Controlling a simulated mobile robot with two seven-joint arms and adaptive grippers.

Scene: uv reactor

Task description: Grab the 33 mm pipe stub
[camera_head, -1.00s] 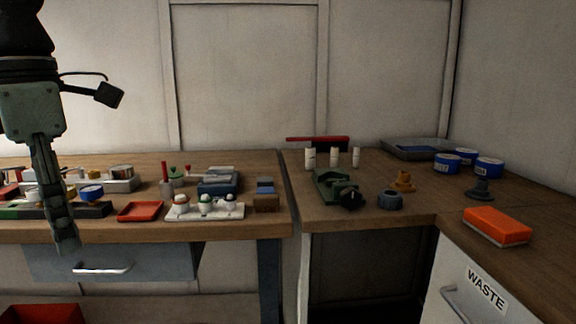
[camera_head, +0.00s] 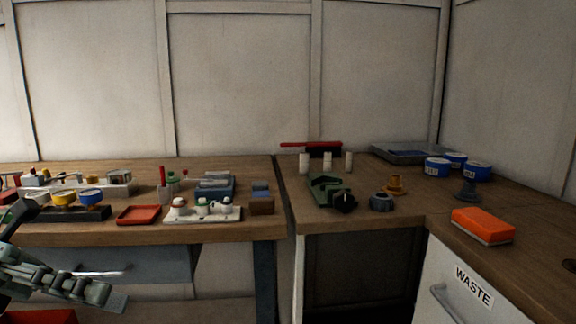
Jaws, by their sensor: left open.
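Three white pipe stubs stand upright in a row near the back of the right bench: a left stub (camera_head: 304,163), a middle stub (camera_head: 328,160) and a right stub (camera_head: 349,161). The left one looks the widest. Their size markings are too small to read, so I cannot tell which is 33 mm. My left gripper (camera_head: 108,296) is at the lower left, in front of the left bench's drawer and far from the stubs. It is open and nothing shows in it. My right gripper is out of view.
A green vise (camera_head: 325,190) stands in front of the stubs, and a red-handled brush (camera_head: 318,148) lies behind them. A grey ring (camera_head: 381,202) and an orange fitting (camera_head: 394,184) are to the right. A red tray (camera_head: 139,215) lies on the left bench.

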